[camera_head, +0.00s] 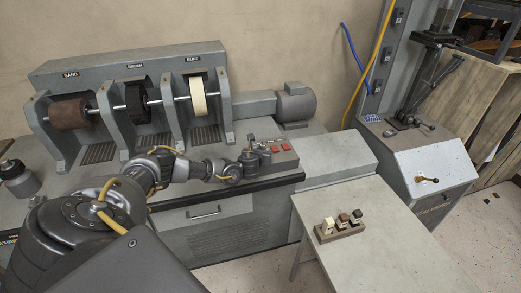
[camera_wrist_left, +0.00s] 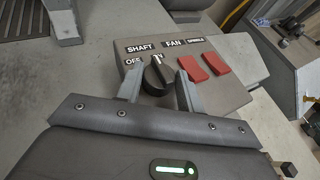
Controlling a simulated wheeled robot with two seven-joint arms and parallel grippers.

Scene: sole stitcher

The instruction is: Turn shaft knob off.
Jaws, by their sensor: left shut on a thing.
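The shaft knob (camera_wrist_left: 157,74) is a dark round knob with a pale pointer mark, on a grey control box (camera_wrist_left: 225,92) under the labels SHAFT and OFF. The mark points up toward a partly hidden label right of OFF, with only its end letter showing. My left gripper (camera_wrist_left: 160,82) has one finger on each side of the knob and is shut on it. In the head view my left gripper (camera_head: 262,149) is at the control box (camera_head: 285,161), and the knob cannot be made out clearly. My right gripper is not in view.
Two red switches (camera_wrist_left: 204,66) sit right of the knob, under FAN and SPINDLE. Behind my arm stands the machine with sand (camera_head: 70,113), brush (camera_head: 137,103) and buff (camera_head: 197,97) wheels. A side table (camera_head: 385,225) holds a small block rack (camera_head: 340,232).

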